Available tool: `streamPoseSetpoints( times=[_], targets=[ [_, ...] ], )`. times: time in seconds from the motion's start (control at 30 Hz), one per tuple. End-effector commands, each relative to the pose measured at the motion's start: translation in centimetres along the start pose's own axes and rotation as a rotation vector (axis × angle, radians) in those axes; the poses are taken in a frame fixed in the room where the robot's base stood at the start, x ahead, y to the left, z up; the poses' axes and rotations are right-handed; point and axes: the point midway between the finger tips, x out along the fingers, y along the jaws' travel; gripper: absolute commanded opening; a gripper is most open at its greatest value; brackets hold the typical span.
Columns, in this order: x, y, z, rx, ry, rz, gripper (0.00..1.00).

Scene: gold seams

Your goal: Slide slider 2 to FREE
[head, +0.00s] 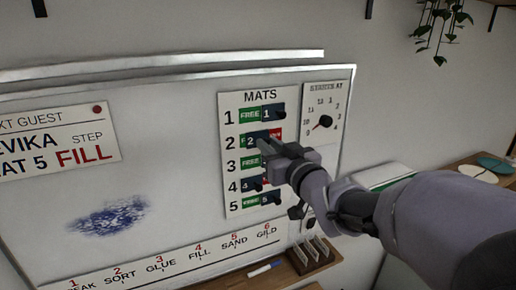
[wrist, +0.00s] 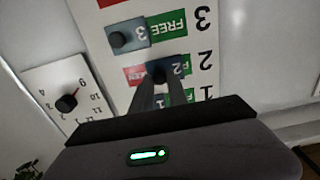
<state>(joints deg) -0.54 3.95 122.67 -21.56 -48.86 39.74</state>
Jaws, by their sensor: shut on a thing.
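The MATS panel (head: 233,208) on the whiteboard has numbered slider rows. Slider 2 (head: 251,141) is a dark blue tile with a dark knob. It sits partway along its row, with a strip of green and the letter F at its left and red at its right. My gripper (head: 264,146) is shut on slider 2's knob, which also shows in the wrist view (wrist: 158,70), where the panel appears upside down. The fingers hide part of the row in both views.
Sliders 1 (head: 268,114), 3 and 5 (head: 268,199) show green FREE at their left; slider 4 (head: 247,186) sits left with red showing. A dial (head: 325,121) is to the right. A card holder (head: 311,256) and marker (head: 264,269) are below.

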Motion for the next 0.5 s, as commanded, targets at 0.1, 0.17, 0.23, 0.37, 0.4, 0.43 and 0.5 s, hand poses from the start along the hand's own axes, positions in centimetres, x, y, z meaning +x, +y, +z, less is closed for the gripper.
streamPoseSetpoints(
  times=[0.1, 0.17, 0.23, 0.37, 0.4, 0.43, 0.5],
  targets=[
    [0.0, 2.6, 0.0, -0.001, 0.002, 0.005, 0.00],
    [0.0, 3.5, 0.0, -0.001, 0.002, 0.004, 0.00],
    [0.0, 4.1, -0.1, -0.001, 0.001, 0.003, 0.00],
    [0.0, 4.5, -0.1, 0.001, 0.001, 0.002, 0.00],
    [0.0, 4.5, -0.1, 0.001, 0.001, 0.002, 0.00],
    [0.0, 4.5, -0.1, 0.000, 0.001, 0.002, 0.00],
    [0.0, 4.5, -0.1, 0.000, 0.001, 0.002, 0.00]
  ],
)
